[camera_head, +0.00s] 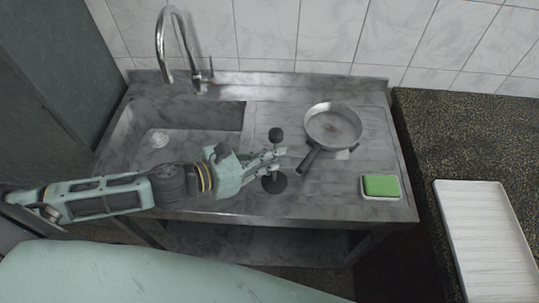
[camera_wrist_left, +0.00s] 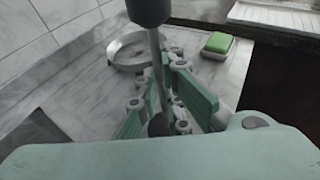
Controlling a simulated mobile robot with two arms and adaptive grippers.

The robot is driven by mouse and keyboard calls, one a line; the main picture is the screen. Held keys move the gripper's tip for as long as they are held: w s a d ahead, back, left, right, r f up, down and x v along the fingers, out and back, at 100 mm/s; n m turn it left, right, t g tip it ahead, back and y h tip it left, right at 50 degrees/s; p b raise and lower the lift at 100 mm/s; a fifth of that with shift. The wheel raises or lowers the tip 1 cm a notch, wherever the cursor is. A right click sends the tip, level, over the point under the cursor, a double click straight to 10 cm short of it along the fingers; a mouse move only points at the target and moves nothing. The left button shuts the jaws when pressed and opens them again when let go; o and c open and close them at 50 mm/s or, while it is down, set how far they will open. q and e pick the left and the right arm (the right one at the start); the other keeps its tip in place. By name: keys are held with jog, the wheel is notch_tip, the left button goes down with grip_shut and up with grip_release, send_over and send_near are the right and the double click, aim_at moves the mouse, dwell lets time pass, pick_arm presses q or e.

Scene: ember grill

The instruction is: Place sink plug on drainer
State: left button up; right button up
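The sink plug (camera_head: 275,134) has a dark knob, a thin upright rod and a dark round base (camera_head: 274,184). It stands upright on the ribbed metal drainer (camera_head: 325,197), just right of the basin, and its base appears to rest on the surface. My left gripper (camera_head: 277,160) reaches in from the left, with its fingers spread around the rod. In the left wrist view the knob and rod (camera_wrist_left: 157,62) rise close to the camera between the parted fingers. Whether a finger touches the rod is unclear. My right gripper is not in view.
A frying pan (camera_head: 333,126) lies on the drainer to the right, its handle pointing towards the plug. A green sponge in a white dish (camera_head: 381,187) sits at front right. The sink basin (camera_head: 185,117) and tap (camera_head: 163,40) are at left. A white tray (camera_head: 488,245) lies on the right counter.

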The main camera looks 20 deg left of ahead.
pick_arm(q)
jog(key=o, duration=0.5)
jog(key=shift+c, duration=0.2)
jog(key=b+v, duration=0.1)
jog(key=v, duration=1.1)
jog(key=shift+r, duration=0.15)
